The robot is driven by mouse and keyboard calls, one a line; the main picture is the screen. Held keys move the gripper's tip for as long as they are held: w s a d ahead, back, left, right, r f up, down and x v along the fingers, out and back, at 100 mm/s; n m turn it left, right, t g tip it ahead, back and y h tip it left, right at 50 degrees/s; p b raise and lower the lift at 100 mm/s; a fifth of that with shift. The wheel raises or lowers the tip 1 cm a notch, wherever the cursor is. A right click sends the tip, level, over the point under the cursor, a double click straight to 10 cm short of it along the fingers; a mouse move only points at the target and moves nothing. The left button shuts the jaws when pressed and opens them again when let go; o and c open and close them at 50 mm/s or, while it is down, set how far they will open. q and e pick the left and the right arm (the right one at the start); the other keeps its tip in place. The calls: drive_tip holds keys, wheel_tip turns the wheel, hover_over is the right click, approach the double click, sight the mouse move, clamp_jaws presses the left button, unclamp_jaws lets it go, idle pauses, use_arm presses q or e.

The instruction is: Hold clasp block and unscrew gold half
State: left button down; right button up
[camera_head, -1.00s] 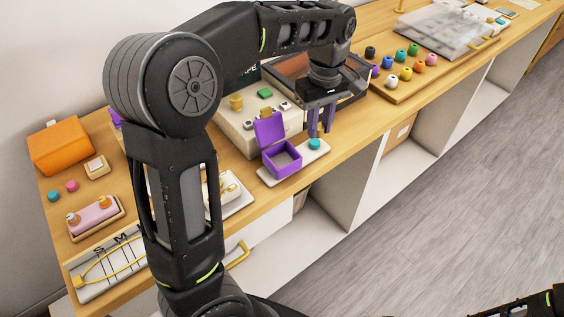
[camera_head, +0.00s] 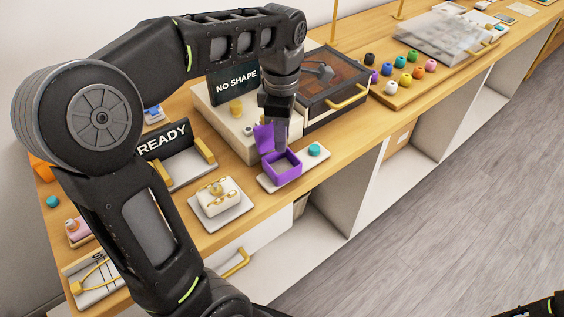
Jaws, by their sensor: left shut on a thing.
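The white clasp block (camera_head: 215,203) with gold fittings (camera_head: 217,189) sits on a pale tray (camera_head: 238,210) near the front of the counter. The gold halves are too small to tell apart. My left gripper (camera_head: 275,143) is away from it, to the upper right, at the raised purple lid (camera_head: 262,136) of an open purple box (camera_head: 283,169). Its jaws are shut, apparently on that lid; the fingertips are partly hidden. Only a dark part of my right arm (camera_head: 540,308) shows in the bottom right corner; its gripper is out of view.
A teal piece (camera_head: 314,150) lies beside the purple box. Several coloured beads (camera_head: 405,72) lie farther right. My left arm covers the counter's left part.

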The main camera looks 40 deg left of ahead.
use_arm(q)
hover_over(282, 169)
wheel_tip(282, 169, down, 4)
drive_tip(key=shift+f, duration=0.15)
drive_tip(key=shift+f+p, duration=0.3)
drive_tip(key=shift+f, duration=1.55)
drive_tip(key=shift+f, duration=0.15)
drive_tip(key=c, duration=1.5)
unclamp_jaws()
